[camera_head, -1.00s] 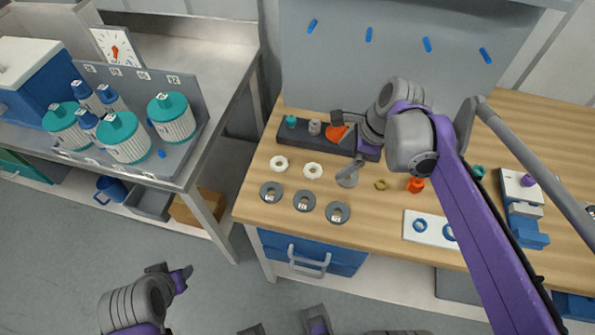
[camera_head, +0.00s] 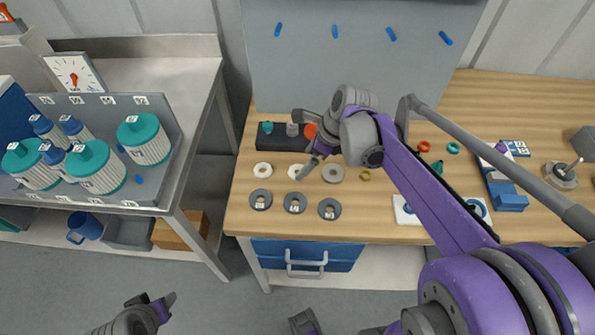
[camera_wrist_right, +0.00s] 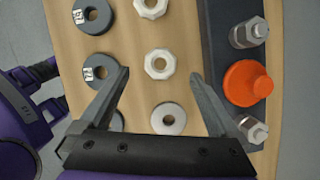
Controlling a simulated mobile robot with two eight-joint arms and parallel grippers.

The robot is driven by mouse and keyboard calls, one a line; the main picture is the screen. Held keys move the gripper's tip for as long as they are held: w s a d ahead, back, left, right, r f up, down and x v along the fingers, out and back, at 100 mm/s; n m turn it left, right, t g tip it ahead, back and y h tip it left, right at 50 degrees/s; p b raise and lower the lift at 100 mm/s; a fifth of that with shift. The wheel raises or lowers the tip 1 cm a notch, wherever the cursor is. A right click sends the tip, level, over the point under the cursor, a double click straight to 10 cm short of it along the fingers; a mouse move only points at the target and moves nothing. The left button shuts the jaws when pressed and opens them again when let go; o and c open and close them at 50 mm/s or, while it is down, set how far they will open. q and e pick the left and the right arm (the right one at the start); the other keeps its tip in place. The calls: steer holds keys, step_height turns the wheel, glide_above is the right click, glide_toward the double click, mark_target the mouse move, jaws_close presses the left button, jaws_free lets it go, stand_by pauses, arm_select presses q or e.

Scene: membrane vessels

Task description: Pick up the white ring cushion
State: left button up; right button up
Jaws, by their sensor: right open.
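Two white rings lie flat on the wooden bench, a left one (camera_head: 263,170) and a middle one (camera_head: 297,171); I cannot tell which the task calls the cushion. A light grey ring (camera_head: 333,173) lies to their right. In the right wrist view, the middle white ring (camera_wrist_right: 160,64) lies between the fingertips, and the other white ring (camera_wrist_right: 150,8) is cut by the top edge. My left gripper (camera_head: 152,302) is low at the left, away from the bench.
Several dark grey labelled rings (camera_head: 294,202) lie along the front of the bench. A dark tray (camera_wrist_right: 218,75) behind the white rings holds an orange knob (camera_wrist_right: 248,83) and metal fittings (camera_wrist_right: 249,32). A side bench with teal-capped vessels (camera_head: 97,168) stands at left.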

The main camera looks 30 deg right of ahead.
mark_target(296, 173)
steer(key=x, duration=0.4)
steer(key=shift+f, duration=0.15)
steer(key=shift+d, duration=0.1)
steer(key=c, duration=1.4)
